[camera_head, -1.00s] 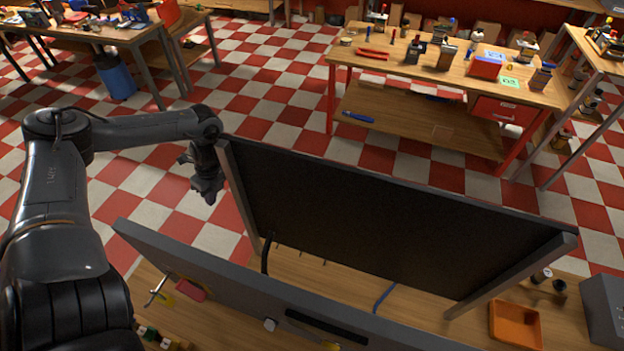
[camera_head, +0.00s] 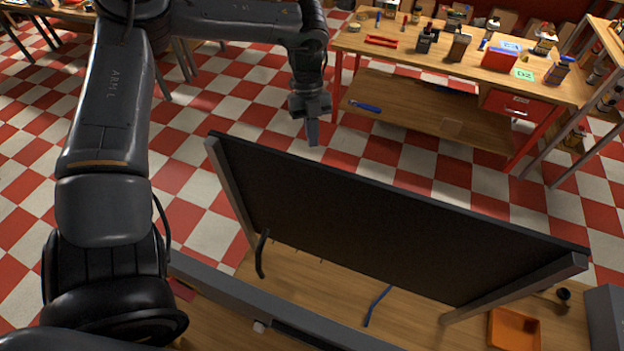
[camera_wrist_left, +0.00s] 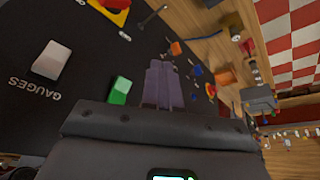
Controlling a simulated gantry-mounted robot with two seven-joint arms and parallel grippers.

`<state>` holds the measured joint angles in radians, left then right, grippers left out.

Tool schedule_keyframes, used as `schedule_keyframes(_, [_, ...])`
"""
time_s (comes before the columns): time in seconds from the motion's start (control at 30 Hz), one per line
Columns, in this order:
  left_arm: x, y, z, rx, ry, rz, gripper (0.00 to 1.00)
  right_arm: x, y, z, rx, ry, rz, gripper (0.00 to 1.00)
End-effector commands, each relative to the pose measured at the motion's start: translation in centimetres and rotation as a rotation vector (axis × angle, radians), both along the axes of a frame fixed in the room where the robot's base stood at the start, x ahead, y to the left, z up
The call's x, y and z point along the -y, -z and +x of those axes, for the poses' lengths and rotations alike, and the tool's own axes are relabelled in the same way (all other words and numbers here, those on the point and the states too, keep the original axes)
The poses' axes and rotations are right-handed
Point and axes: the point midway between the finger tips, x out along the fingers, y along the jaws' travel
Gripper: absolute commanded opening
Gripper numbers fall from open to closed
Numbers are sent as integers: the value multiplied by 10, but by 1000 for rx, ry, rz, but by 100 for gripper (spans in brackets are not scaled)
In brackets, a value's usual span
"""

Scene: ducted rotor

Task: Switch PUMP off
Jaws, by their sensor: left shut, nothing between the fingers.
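My left gripper (camera_head: 312,132) is past the far side of the upright dark panel (camera_head: 370,215) in the head view, pointing down. Its fingers (camera_wrist_left: 163,82) are shut and empty in the left wrist view. That view shows a dark panel face with a white switch (camera_wrist_left: 50,60) beside the upside-down label GAUGES (camera_wrist_left: 34,89). A green switch (camera_wrist_left: 120,91) sits just left of the fingertips; I cannot tell whether they touch. No PUMP label is readable, and the gripper body hides part of the face. My right gripper is not in view.
A red and yellow control (camera_wrist_left: 112,8) and a metal toggle lever (camera_wrist_left: 150,17) are on the face in the wrist view. An orange tray (camera_head: 515,328) lies on the bench at the right. A workbench (camera_head: 460,65) with tools stands behind, across checkered floor.

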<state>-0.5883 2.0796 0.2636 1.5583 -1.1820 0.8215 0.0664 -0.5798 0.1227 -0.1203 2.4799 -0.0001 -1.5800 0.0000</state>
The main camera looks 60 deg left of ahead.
Motion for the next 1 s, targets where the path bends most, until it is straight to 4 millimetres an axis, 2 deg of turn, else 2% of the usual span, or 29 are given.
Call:
schedule_keyframes(0.13, [8,-11,4,5,29,-21,0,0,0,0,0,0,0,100])
schedule_keyframes(0.33, [11,-14,5,8,38,-29,0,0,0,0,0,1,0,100])
schedule_keyframes(0.73, [13,-12,2,8,37,-30,0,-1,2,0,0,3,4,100])
schedule_keyframes(1.0, [28,-1,-16,9,37,-34,0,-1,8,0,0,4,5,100])
